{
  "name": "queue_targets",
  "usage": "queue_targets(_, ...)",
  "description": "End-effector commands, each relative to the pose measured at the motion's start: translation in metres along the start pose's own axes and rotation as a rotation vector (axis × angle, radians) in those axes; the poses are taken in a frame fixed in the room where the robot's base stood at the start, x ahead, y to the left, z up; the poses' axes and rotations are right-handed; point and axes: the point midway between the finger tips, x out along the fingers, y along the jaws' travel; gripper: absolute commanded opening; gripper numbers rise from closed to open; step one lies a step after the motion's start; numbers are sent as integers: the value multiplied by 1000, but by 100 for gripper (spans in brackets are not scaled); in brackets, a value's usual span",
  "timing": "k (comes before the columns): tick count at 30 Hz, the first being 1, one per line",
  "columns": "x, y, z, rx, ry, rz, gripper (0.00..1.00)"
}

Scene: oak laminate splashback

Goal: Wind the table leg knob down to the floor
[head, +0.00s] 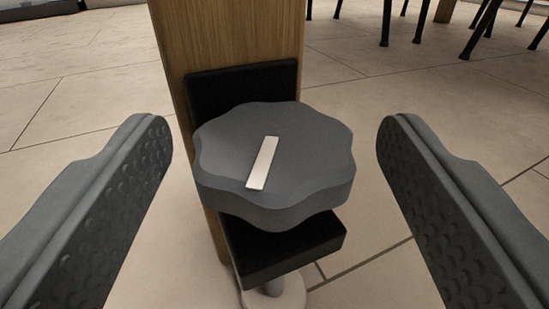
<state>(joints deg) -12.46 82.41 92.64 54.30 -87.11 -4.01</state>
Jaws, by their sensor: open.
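The grey lobed knob (228,165) sits in front of the wooden table leg (230,40). A pale marker strip (263,163) on its top slants, with its far end leaning right. A black bracket (240,90) shows behind the knob and a black block (285,250) below it. Under the block, a short stem stands on a pale round foot (288,297), cut by the bottom edge; whether the foot touches the floor cannot be told. My gripper (275,135) is open, one finger on each side of the knob, with a gap on both sides.
Beige floor tiles (420,110) surround the leg. Several thin dark furniture legs (480,30) stand at the back right. A dark object (40,8) is at the far left edge. The floor around the leg looks clear.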

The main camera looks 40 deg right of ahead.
Motion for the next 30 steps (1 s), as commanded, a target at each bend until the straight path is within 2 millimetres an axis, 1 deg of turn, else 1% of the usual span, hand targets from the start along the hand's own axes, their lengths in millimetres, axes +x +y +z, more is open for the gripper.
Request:
queue_targets(5,-18,-1,0,0,-1,-3,68)
queue_targets(21,-124,-1,0,-2,0,-3,68)
queue_targets(24,-142,-1,0,-1,-1,-3,68)
queue_targets(27,-155,-1,0,-1,0,-2,68)
queue_targets(30,-165,0,0,-1,0,-1,68)
